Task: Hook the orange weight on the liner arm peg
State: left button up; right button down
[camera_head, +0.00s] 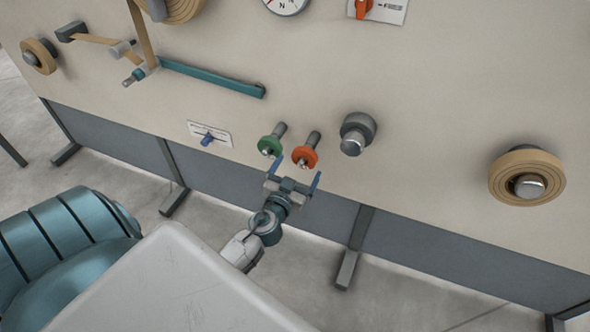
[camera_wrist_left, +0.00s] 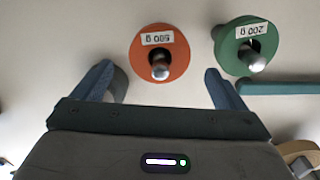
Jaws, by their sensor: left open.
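The orange weight (camera_head: 304,157) is a ring-shaped disc hung on a metal peg on the beige panel, right of a green weight (camera_head: 269,146) on its own peg. In the left wrist view the orange weight (camera_wrist_left: 160,54) reads 500 g, upside down. My left gripper (camera_head: 296,172) is open and empty, just below and in front of the two weights. In the left wrist view its blue fingers (camera_wrist_left: 156,83) stand apart on either side of the orange weight, not touching it. The teal liner arm (camera_head: 212,78) is at upper left, with a small peg (camera_head: 132,77) near its left end.
A grey round knob (camera_head: 355,134) sticks out right of the weights, and a tan roll (camera_head: 527,177) sits further right. A small label with a blue switch (camera_head: 208,138) is left of the green weight. Another tan roll (camera_head: 38,56) is at upper left. Bare panel lies between weights and liner arm.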

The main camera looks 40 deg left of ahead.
aim_at(307, 153)
pick_arm(q)
jog(key=p+x, duration=0.1)
jog(key=x, duration=0.6)
jog(key=shift+w, duration=0.2)
pick_arm(e)
jog(key=shift+g, duration=0.3)
jog(key=x, duration=0.5)
jog(key=shift+s+d+f, duration=0.1)
jog(key=shift+s+f, duration=0.2)
jog(key=shift+f, duration=0.2)
pick_arm(q)
jog(key=shift+c, duration=0.2)
